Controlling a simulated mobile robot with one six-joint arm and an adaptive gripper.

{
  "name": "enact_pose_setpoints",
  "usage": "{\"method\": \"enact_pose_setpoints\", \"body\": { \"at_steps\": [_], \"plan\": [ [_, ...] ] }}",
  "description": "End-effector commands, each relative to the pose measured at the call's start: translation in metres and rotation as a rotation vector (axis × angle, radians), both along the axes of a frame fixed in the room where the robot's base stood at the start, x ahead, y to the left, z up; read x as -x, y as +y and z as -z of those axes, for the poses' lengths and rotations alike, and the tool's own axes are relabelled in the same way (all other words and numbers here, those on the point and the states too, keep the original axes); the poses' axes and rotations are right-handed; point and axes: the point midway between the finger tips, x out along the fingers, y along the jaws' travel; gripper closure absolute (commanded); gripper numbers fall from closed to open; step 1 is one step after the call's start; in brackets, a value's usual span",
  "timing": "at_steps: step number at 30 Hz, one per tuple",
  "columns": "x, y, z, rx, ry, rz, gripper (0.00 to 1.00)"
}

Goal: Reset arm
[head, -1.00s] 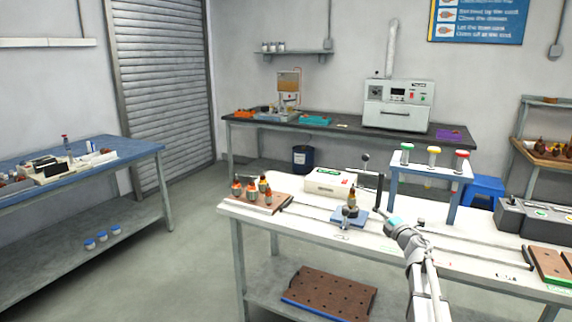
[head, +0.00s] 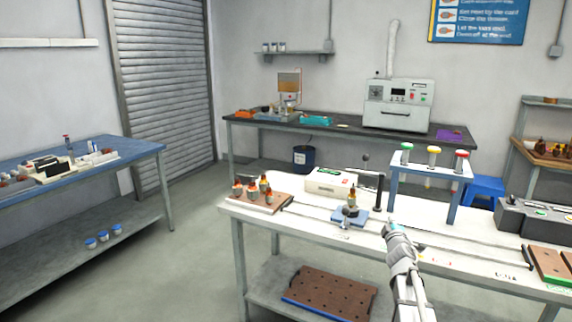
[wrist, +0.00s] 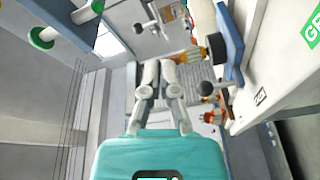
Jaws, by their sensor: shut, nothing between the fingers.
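My gripper (wrist: 160,75) shows in the wrist view with its two grey fingers together and nothing between them. In the head view my gripper (head: 388,228) is above the front of the white workbench (head: 450,248), right of a blue fixture. The blue fixture (head: 342,215) holds an armature (head: 352,197) upright. In the wrist view the blue fixture (wrist: 229,45) and the armature (wrist: 215,46) are right of my fingers and apart from them.
A brown tray (head: 274,207) with several armatures stands at the bench's left end. A white box (head: 331,182) sits behind the fixture. A lamp stand (head: 450,177) with green, yellow and red lamps rises at the right. Open floor lies left of the bench.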

Motion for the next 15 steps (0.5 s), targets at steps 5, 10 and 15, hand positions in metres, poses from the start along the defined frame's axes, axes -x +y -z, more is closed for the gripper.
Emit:
{"method": "enact_pose_setpoints", "body": {
  "at_steps": [5,10,15],
  "plan": [
    [0.025,0.001,0.024,-0.187,0.089,0.141,1.00],
    [0.051,0.006,0.053,-0.362,0.194,0.269,1.00],
    [0.083,0.020,0.086,-0.532,0.321,0.386,1.00]
  ]
}}
